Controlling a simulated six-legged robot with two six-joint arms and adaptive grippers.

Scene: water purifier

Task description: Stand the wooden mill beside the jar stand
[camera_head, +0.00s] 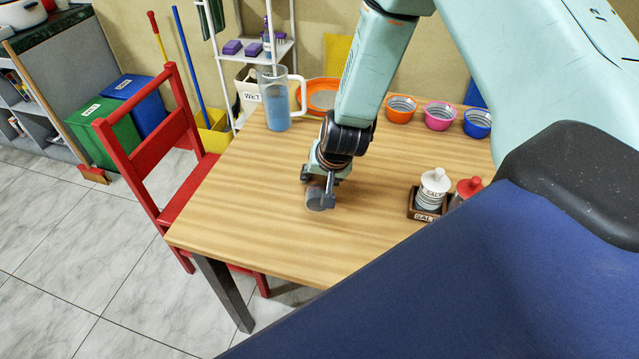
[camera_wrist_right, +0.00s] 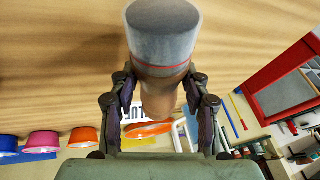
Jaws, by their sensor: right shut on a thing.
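My right gripper (camera_head: 321,182) is over the middle of the wooden table (camera_head: 240,215), left of the jar stand. It is shut on the wooden mill (camera_head: 319,199), a grey cylinder low at the gripper's tip. In the right wrist view the mill (camera_wrist_right: 163,35) has a grey body, a red ring and a brown part between the fingers of the gripper (camera_wrist_right: 160,88). Whether the mill touches the table is unclear. The dark brown jar stand (camera_head: 425,217), labelled SALT, holds a white-lidded jar (camera_head: 433,188) and a red-lidded jar (camera_head: 468,187), partly hidden by my body. My left gripper is not in view.
Bare tabletop lies between the mill and the jar stand. A red chair (camera_head: 150,150) stands at the left edge.

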